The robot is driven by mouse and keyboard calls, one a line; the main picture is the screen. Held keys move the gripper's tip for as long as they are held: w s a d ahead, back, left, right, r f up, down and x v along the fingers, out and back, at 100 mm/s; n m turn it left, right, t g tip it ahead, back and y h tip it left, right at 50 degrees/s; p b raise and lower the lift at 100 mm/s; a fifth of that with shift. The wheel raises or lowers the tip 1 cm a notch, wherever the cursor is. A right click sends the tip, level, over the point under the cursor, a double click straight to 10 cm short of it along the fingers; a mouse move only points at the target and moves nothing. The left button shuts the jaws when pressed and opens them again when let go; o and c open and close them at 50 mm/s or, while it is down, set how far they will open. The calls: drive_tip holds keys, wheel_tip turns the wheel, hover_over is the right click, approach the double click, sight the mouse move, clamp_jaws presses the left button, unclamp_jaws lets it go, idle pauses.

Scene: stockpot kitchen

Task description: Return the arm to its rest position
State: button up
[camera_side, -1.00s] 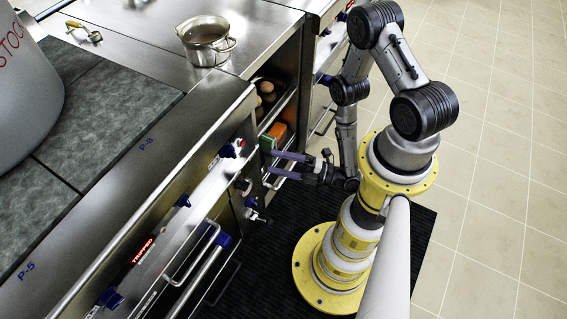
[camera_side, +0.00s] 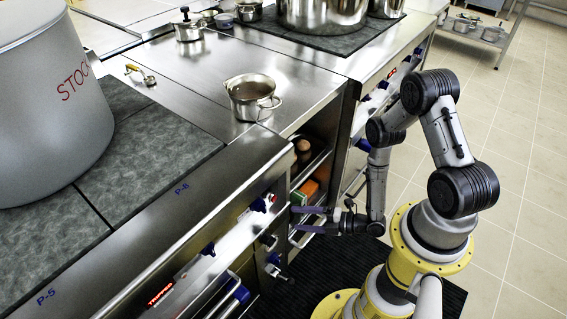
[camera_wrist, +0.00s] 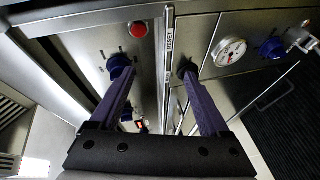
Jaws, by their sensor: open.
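My gripper (camera_side: 310,218) is low in front of the stove cabinet, with its two purple fingers pointing left toward the cabinet front. In the wrist view my gripper (camera_wrist: 155,78) has its fingers wide apart, with nothing held between them. Beyond the fingers are steel panels with a red button (camera_wrist: 138,30), a blue knob (camera_wrist: 118,66) and a round gauge (camera_wrist: 229,51). I cannot tell whether the fingertips touch the panel. My arm is bent above the gripper.
A small pot (camera_side: 252,100) stands on the steel counter, a large stockpot (camera_side: 50,110) at left. Knobs and rails jut from the front. The floor at right is clear.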

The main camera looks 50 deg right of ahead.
drive_tip(key=w+d+r+m+g+h, duration=0.1)
drive_tip(key=d+r+m+g+h, duration=0.25)
drive_tip(key=d+g, duration=0.45)
wheel_tip(320, 180, up, 23)
drive_tip(key=d+m+g+h, duration=0.1)
drive_tip(key=m+g+h, duration=0.1)
drive_tip(key=m+h, duration=0.35)
drive_tip(key=s+a+r+m+y, duration=0.1)
drive_tip(key=s+a+r+m, duration=0.15)
drive_tip(key=r, duration=0.35)
drive_tip(key=s+a+r+m, duration=0.1)
drive_tip(key=s+r+m, duration=0.1)
drive_tip(key=r+m, duration=0.3)
drive_tip(key=s+a+r+m+t+y, duration=0.1)
drive_tip(key=s+a+r+m, duration=0.3)
drive_tip(key=s+r, duration=0.5)
drive_tip(key=s+a, duration=0.2)
drive_tip(key=s, duration=0.1)
drive_tip(key=shift+s+t+y, duration=0.3)
drive_tip(key=shift+s+y, duration=0.1)
drive_tip(key=shift+a, duration=0.1)
